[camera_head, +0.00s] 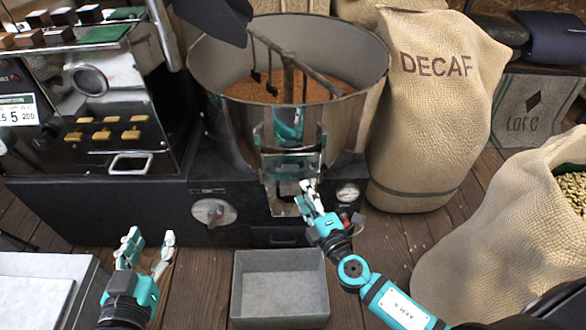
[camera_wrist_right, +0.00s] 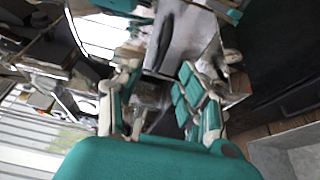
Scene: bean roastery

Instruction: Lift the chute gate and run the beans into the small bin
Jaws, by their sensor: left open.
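The roaster's round metal drum (camera_head: 362,100) holds brown beans (camera_head: 250,90). On its front is the metal chute with an upright gate frame (camera_head: 262,150). The small grey open bin (camera_head: 240,290) stands on the floor below the chute and looks empty; its rim also shows in the right wrist view (camera_wrist_right: 262,150). My right gripper (camera_head: 305,197) is at the lower right of the chute front, its fingers apart; in the wrist view (camera_wrist_right: 160,85) shiny metal parts lie beyond them. I cannot tell whether it touches the gate. My left gripper (camera_head: 148,242) is open and empty, left of the bin.
A control machine (camera_head: 120,75) stands left of the drum. A DECAF sack (camera_head: 430,110) stands close on the right, with an open bean sack (camera_head: 500,240) nearer. A pale flat-topped thing (camera_head: 45,265) is at lower left. Bare wooden floor lies around the bin.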

